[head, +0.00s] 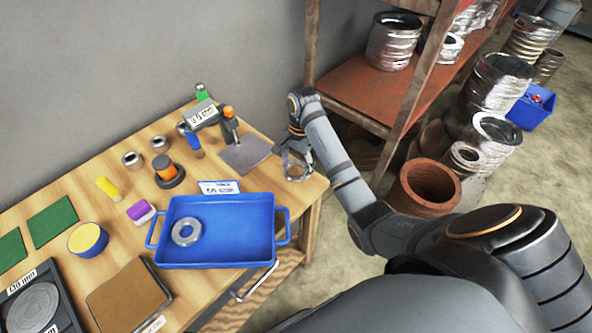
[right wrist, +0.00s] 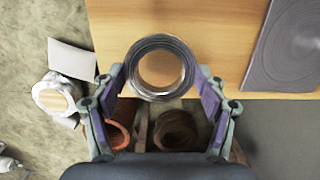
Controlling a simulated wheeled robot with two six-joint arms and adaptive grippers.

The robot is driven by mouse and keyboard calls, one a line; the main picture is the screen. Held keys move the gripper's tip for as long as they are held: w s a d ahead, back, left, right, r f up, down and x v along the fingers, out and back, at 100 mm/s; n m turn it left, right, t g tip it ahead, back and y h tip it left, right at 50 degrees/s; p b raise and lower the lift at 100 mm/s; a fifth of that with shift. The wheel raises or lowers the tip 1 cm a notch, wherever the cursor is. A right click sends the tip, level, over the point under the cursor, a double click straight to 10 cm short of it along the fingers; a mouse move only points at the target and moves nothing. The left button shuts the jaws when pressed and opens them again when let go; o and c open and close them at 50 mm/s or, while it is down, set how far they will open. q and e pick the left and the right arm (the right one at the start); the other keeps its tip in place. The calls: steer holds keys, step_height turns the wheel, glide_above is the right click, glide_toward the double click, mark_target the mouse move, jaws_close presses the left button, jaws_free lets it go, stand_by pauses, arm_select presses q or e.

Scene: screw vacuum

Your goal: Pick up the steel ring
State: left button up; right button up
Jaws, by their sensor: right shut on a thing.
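A shiny steel ring (head: 295,172) is at the right end of the wooden table, at my right gripper (head: 298,150). The right wrist view shows the ring (right wrist: 160,42) from above, between the two fingertips of the right gripper (right wrist: 160,72), which is shut on it. Both fingers touch its sides. I cannot tell whether it rests on the table or is slightly above it. Another flat grey ring (head: 186,232) lies in the blue tray (head: 262,259). My left gripper is not in view.
A measuring stand (head: 228,124) on a grey plate (head: 246,154) is just left of the right gripper. A label card (head: 219,187) lies behind the tray. A rusty shelf (head: 350,90) stands behind my right arm. Green mats (head: 53,220) lie at the far left.

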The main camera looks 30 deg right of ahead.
steer(key=s+r+p, duration=0.1)
steer(key=r+p, duration=0.1)
steer(key=s+r+p, duration=0.1)
steer(key=r+p, duration=0.1)
steer(key=p, duration=0.1)
steer(key=s+r+p, duration=0.2)
steer(key=p, duration=0.1)
steer(key=shift+a+r, duration=0.3)
steer(key=shift+r, duration=0.1)
steer(key=s+a+r+p, duration=0.1)
steer(key=s+r+p, duration=0.2)
steer(key=s, duration=0.7)
steer(key=shift+a+p, duration=0.15)
steer(key=shift+p, duration=0.6)
